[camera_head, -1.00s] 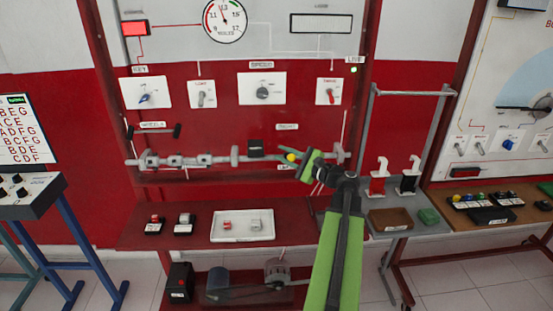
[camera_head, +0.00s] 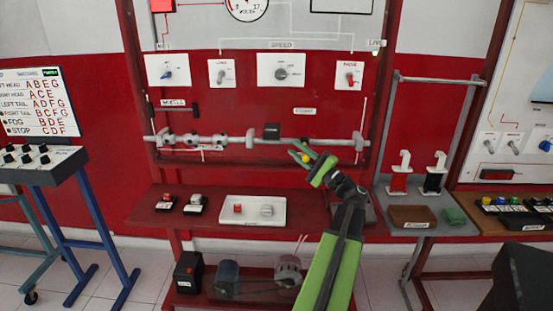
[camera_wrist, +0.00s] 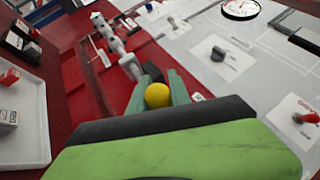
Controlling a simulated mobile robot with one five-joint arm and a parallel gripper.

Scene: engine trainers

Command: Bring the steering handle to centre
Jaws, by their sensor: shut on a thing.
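The steering handle's yellow knob (camera_head: 305,158) sits just below the grey horizontal shaft (camera_head: 215,140), to the right of a black block (camera_head: 271,131). My gripper (camera_head: 303,152) is shut on this knob, reaching up from the lower right. In the wrist view the yellow knob (camera_wrist: 158,95) lies between the two green fingers (camera_wrist: 158,90). The handle's stem is hidden by the knob and fingers.
Above the shaft are a key switch (camera_head: 168,73), a speed dial (camera_head: 282,73) and a red lever (camera_head: 350,76). Below it a white tray (camera_head: 252,222) stands on a red shelf. A grey rack with hooks (camera_head: 400,172) stands to the right.

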